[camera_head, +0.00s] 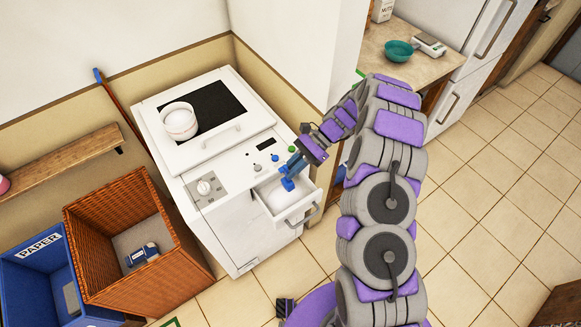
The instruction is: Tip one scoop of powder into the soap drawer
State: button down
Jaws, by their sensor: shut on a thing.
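The white washing machine (222,212) stands against the wall. Its soap drawer (309,204) is pulled out at the front right, and a whitish area shows inside. My gripper (290,168) is over the drawer's back left part, pointing down. It is shut on a small blue thing (287,184), which looks like the scoop. The scoop is low over the drawer; whether it touches the drawer, is tilted or holds powder is too small to tell. A white round tub (179,121) stands on the machine's top, with pale contents.
A wicker basket (187,251) holding a blue and white box (143,254) stands left of the machine. A blue paper bin (30,285) is further left. A counter (381,46) at the back carries a teal bowl (398,51).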

notch_tip(320, 180, up, 7)
jog(key=p, duration=0.4)
dwell(0.4)
jog(key=shift+a, duration=0.15)
